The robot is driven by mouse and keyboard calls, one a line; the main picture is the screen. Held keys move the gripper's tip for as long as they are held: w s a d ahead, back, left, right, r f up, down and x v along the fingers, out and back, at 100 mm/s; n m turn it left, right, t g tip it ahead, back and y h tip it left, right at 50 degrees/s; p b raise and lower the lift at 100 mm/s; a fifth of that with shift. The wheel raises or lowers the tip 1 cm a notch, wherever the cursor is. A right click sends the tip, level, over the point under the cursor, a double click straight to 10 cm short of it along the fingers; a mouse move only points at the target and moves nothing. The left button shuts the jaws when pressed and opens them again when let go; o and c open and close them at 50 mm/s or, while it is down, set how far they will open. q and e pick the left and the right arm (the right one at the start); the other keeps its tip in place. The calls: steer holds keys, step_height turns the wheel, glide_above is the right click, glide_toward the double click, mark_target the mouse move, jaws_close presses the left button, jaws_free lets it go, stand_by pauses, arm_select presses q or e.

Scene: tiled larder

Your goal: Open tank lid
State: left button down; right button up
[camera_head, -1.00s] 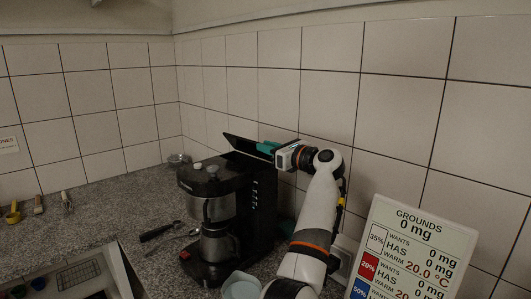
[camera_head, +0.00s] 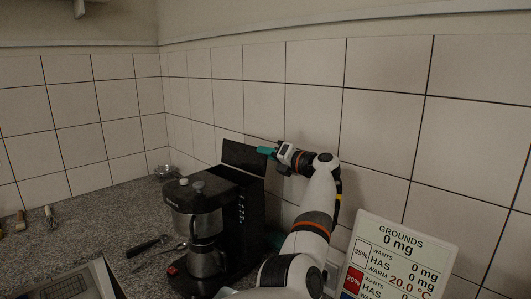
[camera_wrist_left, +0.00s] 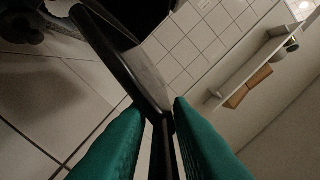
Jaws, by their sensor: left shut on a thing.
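The black coffee machine (camera_head: 212,222) stands on the counter by the tiled wall. Its dark tank lid (camera_head: 243,157) stands raised, close to upright, along the back of the machine's top. My left gripper (camera_head: 266,152), with teal fingers, is at the lid's right upper edge. In the left wrist view the fingers of my left gripper (camera_wrist_left: 157,112) close on the edge of the dark lid (camera_wrist_left: 118,48). The tank opening below the lid is hard to make out in the dark. My right gripper is not in view.
A metal carafe (camera_head: 205,262) sits in the machine. A black-handled utensil (camera_head: 147,246) lies to its left, and a small bowl (camera_head: 166,172) stands behind. A readout board (camera_head: 400,258) shows at the lower right. The tiled wall (camera_head: 315,110) is close behind the lid.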

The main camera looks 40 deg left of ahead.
arm_select(q)
steer(key=shift+w+f+m, duration=0.2)
steer(key=shift+f+m, duration=0.2)
steer(key=shift+f, duration=0.1)
steer(key=c, duration=1.5)
jaws_free()
step_height(320, 180, up, 9)
steer(key=shift+f+b, duration=0.1)
steer(key=shift+b, duration=0.85)
steer(key=shift+r, duration=0.75)
